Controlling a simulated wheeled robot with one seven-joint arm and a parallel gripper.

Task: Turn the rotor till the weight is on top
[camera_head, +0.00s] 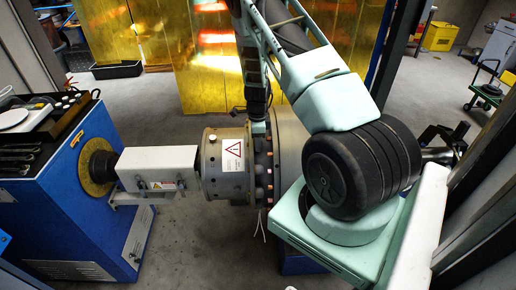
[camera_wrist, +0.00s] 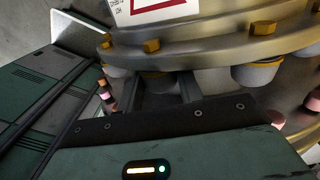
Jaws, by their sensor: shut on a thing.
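The rotor (camera_head: 228,165) is a grey metal drum with a warning label and a bolted flange, lying level in the middle of the head view. The flange (camera_wrist: 215,50) fills the top of the wrist view, with brass bolts above and grey cup-shaped pieces below. My gripper (camera_head: 258,128) comes down from above onto the flange's upper edge. In the wrist view my gripper (camera_wrist: 160,88) is shut on a piece at the rotor's rim, mostly hidden between its fingers. I cannot tell which piece is the weight.
A blue machine cabinet (camera_head: 75,200) with a white shaft housing (camera_head: 160,168) stands left of the rotor. Tools and a dark tray lie on the cabinet. Yellow translucent screens (camera_head: 125,35) stand behind. Grey floor is open at the back right, where a green trolley (camera_head: 487,90) stands.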

